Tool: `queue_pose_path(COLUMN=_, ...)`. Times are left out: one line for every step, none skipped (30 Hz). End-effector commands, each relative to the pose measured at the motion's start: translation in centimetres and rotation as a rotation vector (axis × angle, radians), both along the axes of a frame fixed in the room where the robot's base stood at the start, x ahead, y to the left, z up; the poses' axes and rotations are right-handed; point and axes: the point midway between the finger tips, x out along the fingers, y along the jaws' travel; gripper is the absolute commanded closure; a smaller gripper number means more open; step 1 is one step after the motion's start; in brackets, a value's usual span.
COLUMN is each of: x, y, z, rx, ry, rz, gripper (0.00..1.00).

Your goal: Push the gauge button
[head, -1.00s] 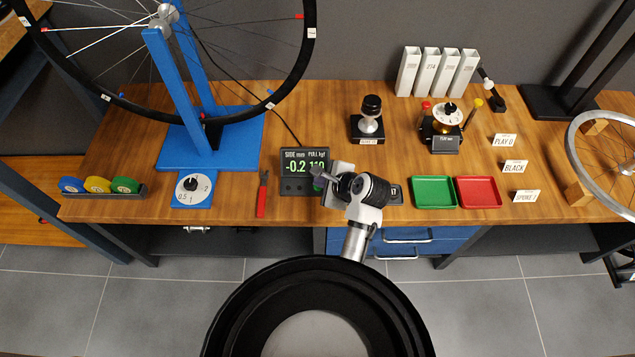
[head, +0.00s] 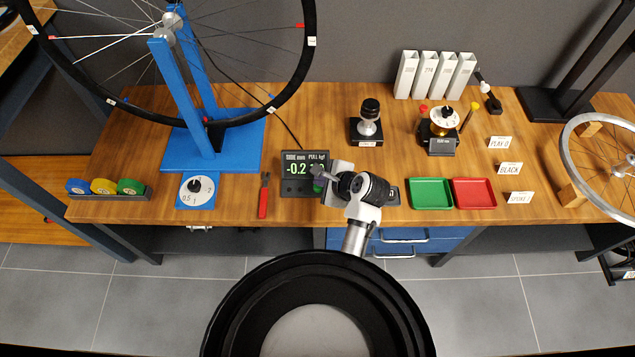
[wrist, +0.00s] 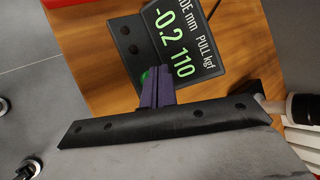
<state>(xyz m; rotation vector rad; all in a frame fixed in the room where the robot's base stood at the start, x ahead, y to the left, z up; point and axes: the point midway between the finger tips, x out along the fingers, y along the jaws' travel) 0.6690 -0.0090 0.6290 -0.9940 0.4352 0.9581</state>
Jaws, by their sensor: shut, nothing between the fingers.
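The gauge (head: 293,186) is a dark box with a lit green display, standing near the front of the bench. Its display reads "SIDE mm -0.2" and "PULL kgf 110" in the wrist view (wrist: 183,38). A green button (wrist: 146,78) shows on its lower panel, partly covered by my fingers; it also shows in the head view (head: 318,188). My gripper (head: 315,172) is shut and empty, with its fingertips over the gauge's right part. In the wrist view my purple fingers (wrist: 153,74) are right beside the button; I cannot tell whether they touch it.
Red-handled pliers (head: 263,196) lie left of the gauge. The blue wheel stand (head: 245,150) with a wheel is behind left. A green tray (head: 431,194) and a red tray (head: 474,194) sit to the right. A knobbed black stand (head: 368,125) is behind.

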Motion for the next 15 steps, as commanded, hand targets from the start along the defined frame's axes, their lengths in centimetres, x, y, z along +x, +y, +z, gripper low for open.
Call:
queue_pose_path(x=0.0, y=0.0, z=1.0, rx=0.000, ry=0.000, rz=0.000, gripper=1.00)
queue_pose_path(x=0.0, y=0.0, z=1.3, rx=0.000, ry=0.000, rz=0.000, gripper=1.00)
queue_pose_path(x=0.0, y=0.0, z=1.6, rx=0.000, ry=0.000, rz=0.000, gripper=1.00)
queue_pose_path(x=0.0, y=0.0, z=1.9, rx=0.000, ry=0.001, rz=0.000, gripper=1.00)
queue_pose_path(x=0.0, y=0.0, z=2.2, rx=0.000, ry=0.001, rz=0.000, gripper=1.00)
queue_pose_path(x=0.0, y=0.0, z=2.5, rx=0.000, ry=0.001, rz=0.000, gripper=1.00)
queue_pose_path(x=0.0, y=0.0, z=2.7, rx=0.000, ry=0.001, rz=0.000, gripper=1.00)
queue_pose_path(x=0.0, y=0.0, z=3.0, rx=0.000, ry=0.001, rz=0.001, gripper=1.00)
queue_pose_path(x=0.0, y=0.0, z=3.3, rx=0.000, ry=0.001, rz=0.001, gripper=1.00)
queue_pose_path(x=0.0, y=0.0, z=3.6, rx=0.000, ry=0.001, rz=0.001, gripper=1.00)
queue_pose_path(x=0.0, y=0.0, z=3.9, rx=0.000, ry=0.001, rz=0.001, gripper=1.00)
queue_pose_path(x=0.0, y=0.0, z=4.2, rx=0.000, ry=0.001, rz=0.001, gripper=1.00)
queue_pose_path(x=0.0, y=0.0, z=4.5, rx=0.000, ry=0.001, rz=0.001, gripper=1.00)
queue_pose_path(x=0.0, y=0.0, z=4.7, rx=0.000, ry=0.001, rz=0.001, gripper=1.00)
queue_pose_path(x=0.0, y=0.0, z=5.0, rx=0.000, ry=0.001, rz=0.001, gripper=1.00)
